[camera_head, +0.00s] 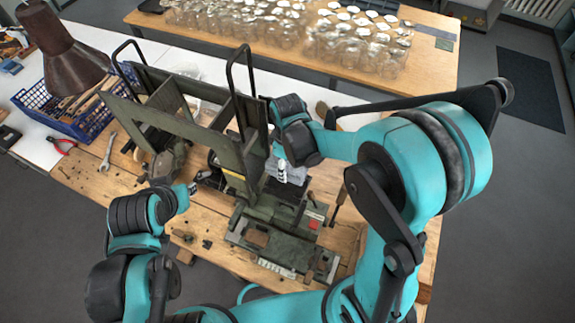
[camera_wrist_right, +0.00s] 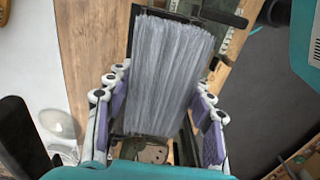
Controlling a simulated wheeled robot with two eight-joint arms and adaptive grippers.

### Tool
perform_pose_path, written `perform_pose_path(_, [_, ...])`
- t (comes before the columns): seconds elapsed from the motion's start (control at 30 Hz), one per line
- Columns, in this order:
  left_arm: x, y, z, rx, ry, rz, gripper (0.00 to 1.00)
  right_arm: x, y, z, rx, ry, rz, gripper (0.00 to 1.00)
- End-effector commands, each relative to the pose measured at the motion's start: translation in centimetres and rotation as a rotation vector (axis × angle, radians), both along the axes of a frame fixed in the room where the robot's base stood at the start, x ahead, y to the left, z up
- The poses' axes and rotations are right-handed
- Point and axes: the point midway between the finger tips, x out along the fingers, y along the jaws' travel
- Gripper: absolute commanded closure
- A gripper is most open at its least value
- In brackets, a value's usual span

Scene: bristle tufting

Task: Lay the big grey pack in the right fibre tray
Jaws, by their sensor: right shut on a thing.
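The big grey pack (camera_wrist_right: 172,70), a thick bundle of grey fibres, fills the middle of the right wrist view. My right gripper (camera_wrist_right: 158,118) is shut on it, with purple-padded fingers on both sides of its near end. A dark metal frame (camera_wrist_right: 226,17), probably of the fibre tray, shows around the pack's far end; I cannot tell whether the pack rests on it. In the head view my right gripper (camera_head: 282,172) is at the right side of the dark green tufting machine (camera_head: 184,122), largely hiding the pack. My left gripper (camera_head: 195,187) is left of the machine, its opening unclear.
The machine's upright frames and black handles (camera_head: 240,60) stand close to my right gripper. A wrench (camera_head: 106,152), red pliers (camera_head: 62,146), a blue crate (camera_head: 75,120) and a brown lamp (camera_head: 62,50) are at left. Glass jars (camera_head: 290,30) cover the back table.

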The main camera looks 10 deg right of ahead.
Motion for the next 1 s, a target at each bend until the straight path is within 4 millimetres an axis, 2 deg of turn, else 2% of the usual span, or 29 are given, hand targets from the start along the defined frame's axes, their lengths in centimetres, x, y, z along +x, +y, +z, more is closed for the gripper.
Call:
perform_pose_path(0.67, [0.0, 0.0, -1.3, 0.0, 0.0, 0.0, 0.76, 0.0, 0.0, -1.2, 0.0, 0.0, 0.0, 0.8])
perform_pose_path(1.0, [0.0, 0.0, -1.3, 0.0, 0.0, 0.0, 0.76, 0.0, 0.0, -1.2, 0.0, 0.0, 0.0, 0.8])
